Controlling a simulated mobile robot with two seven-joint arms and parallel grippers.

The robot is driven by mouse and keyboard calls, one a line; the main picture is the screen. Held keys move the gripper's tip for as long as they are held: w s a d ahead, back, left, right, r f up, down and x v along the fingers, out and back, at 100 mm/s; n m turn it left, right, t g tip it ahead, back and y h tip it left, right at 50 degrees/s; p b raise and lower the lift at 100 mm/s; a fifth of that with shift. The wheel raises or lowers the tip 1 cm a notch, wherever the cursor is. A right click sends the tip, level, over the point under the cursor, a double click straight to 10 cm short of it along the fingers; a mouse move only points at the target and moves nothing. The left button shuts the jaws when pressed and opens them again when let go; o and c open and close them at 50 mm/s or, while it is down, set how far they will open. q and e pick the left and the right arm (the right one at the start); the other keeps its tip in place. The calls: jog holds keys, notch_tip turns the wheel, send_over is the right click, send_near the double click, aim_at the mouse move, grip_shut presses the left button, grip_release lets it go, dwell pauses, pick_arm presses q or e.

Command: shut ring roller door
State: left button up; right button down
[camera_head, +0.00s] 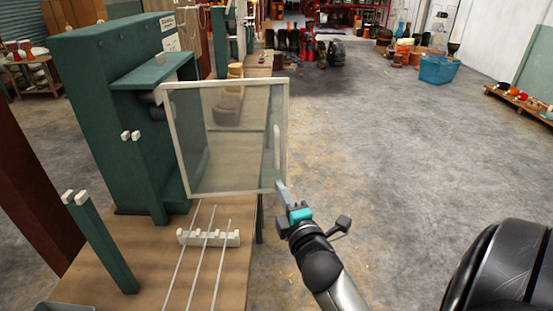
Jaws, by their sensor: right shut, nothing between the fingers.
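The ring roller is a tall green machine (105,110) at the left. Its door (225,145) is a clear panel in a pale frame, standing open and swung out to the right of the machine. A pale upright handle (276,146) is near the door's free right edge. My right gripper (282,187) is shut and empty, with its tip at the door's lower right corner. I cannot tell whether it touches the frame. My left gripper is not in view.
A wooden bench top (120,270) lies below the door, with thin metal rods (205,250) across a white notched rest (230,239). A green post (100,240) stands at front left. The concrete floor (390,160) to the right is clear. A blue crate (437,70) is far back.

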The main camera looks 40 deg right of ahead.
send_near(277, 158)
jog(key=w+a+r, duration=0.2)
jog(key=w+a, duration=0.1)
jog(key=w, duration=0.2)
jog(key=shift+w+d, duration=0.3)
jog(key=shift+d, duration=0.45)
jog(key=shift+w+d, duration=0.3)
jog(key=shift+d, duration=0.4)
jog(key=shift+w+d, duration=0.3)
jog(key=shift+d, duration=0.45)
